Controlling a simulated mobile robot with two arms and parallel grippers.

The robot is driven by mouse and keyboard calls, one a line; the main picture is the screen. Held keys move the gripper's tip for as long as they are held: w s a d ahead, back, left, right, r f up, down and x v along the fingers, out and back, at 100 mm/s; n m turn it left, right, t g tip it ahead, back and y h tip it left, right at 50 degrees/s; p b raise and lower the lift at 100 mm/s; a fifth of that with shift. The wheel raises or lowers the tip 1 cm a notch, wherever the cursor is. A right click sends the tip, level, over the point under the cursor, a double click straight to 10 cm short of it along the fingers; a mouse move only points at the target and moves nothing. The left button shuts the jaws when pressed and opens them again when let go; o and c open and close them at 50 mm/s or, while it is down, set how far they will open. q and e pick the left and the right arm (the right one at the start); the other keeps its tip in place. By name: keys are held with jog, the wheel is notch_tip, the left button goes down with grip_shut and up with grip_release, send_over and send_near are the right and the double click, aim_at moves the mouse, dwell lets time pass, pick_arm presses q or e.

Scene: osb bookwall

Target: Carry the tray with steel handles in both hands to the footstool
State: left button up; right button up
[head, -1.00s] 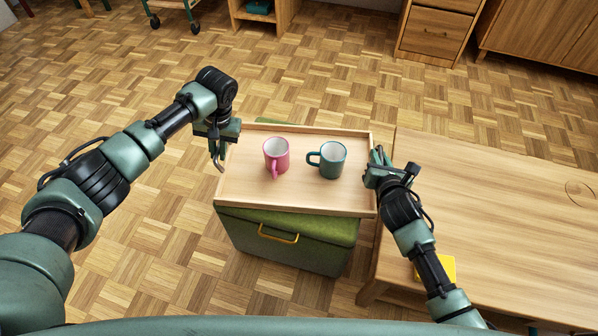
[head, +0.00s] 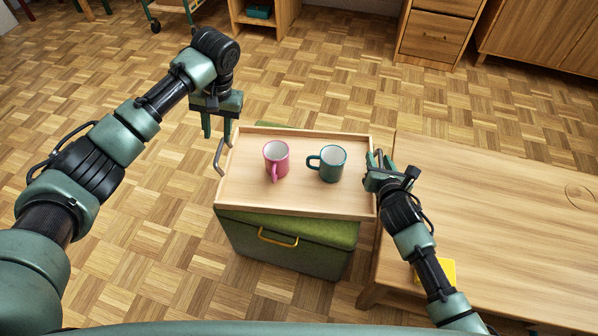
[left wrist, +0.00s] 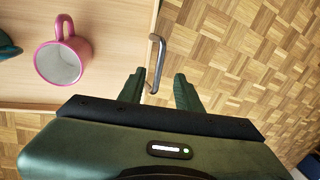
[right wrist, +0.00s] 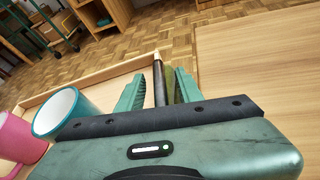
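The light wooden tray (head: 300,207) lies on the green footstool (head: 290,240), which has a yellow front handle. A pink mug (head: 276,160) and a teal mug (head: 331,163) stand upright on the tray. My left gripper (head: 216,136) is open and empty above the tray's left steel handle (head: 219,158); the handle shows beyond its fingertips in the left wrist view (left wrist: 157,62). My right gripper (head: 374,160) is at the tray's right edge. Its fingers are apart in the right wrist view (right wrist: 159,74), with a dark strip between them; the right handle is not clearly visible.
A wooden table (head: 480,220) stands close to the right of the footstool, under my right arm, with a yellow object (head: 448,271) near its edge. Wooden cabinets (head: 440,30) stand at the back. The parquet floor (head: 130,240) left of the footstool is clear.

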jog(key=shift+s, duration=0.2)
pick_arm(q)
jog(key=shift+v, duration=1.1)
pick_arm(e)
jog(key=v, duration=1.1)
jog(key=shift+s+r, duration=0.2)
jog(key=shift+s, duration=0.1)
